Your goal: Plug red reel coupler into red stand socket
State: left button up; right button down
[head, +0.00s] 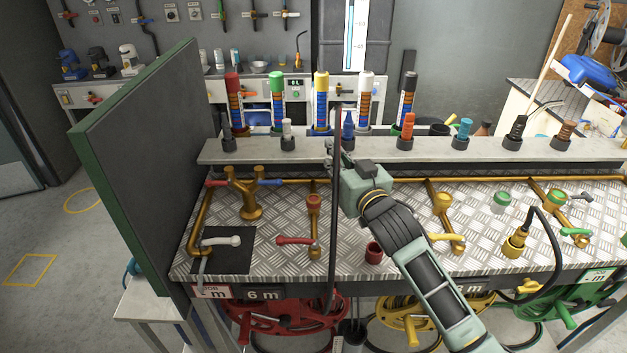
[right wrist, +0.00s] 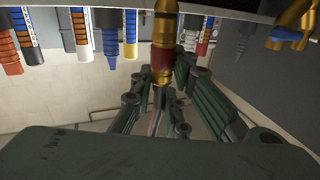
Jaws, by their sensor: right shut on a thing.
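My right gripper (head: 335,155) is in the middle of the head view, above the bench and in front of the shelf. It is shut on the red reel coupler, a brass fitting with a red band (right wrist: 163,60), which shows between the fingers in the right wrist view. In the head view the coupler is largely hidden by the gripper. A dark hose (head: 333,255) runs down past the bench front edge. The red stand socket (head: 314,204), a brass post with a red collar, stands below and left of the gripper, apart from it. My left gripper is not in view.
A red lever (head: 293,241) sticks out left of the red post. A red cup (head: 374,252) stands near the front edge. The shelf (head: 400,150) behind holds several nozzles. A yellow-banded coupler with a hose (head: 515,243) is at right. A dark panel (head: 140,160) bounds the left side.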

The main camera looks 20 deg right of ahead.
jog(key=a+f, duration=0.1)
jog(key=f, duration=0.1)
jog(key=w+a+f, duration=0.1)
jog(key=a+f, duration=0.1)
jog(key=w+a+f, duration=0.1)
jog(key=a+f, duration=0.1)
jog(key=shift+w+f+p, duration=0.1)
jog(key=shift+p, duration=0.25)
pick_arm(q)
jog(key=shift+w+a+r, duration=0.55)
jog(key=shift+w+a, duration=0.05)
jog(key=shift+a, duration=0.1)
pick_arm(e)
jog(key=shift+f, duration=0.4)
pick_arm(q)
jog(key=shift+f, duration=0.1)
pick_arm(e)
jog(key=shift+f, duration=0.1)
jog(key=c, duration=1.7)
grip_release()
jog(key=shift+f, duration=0.1)
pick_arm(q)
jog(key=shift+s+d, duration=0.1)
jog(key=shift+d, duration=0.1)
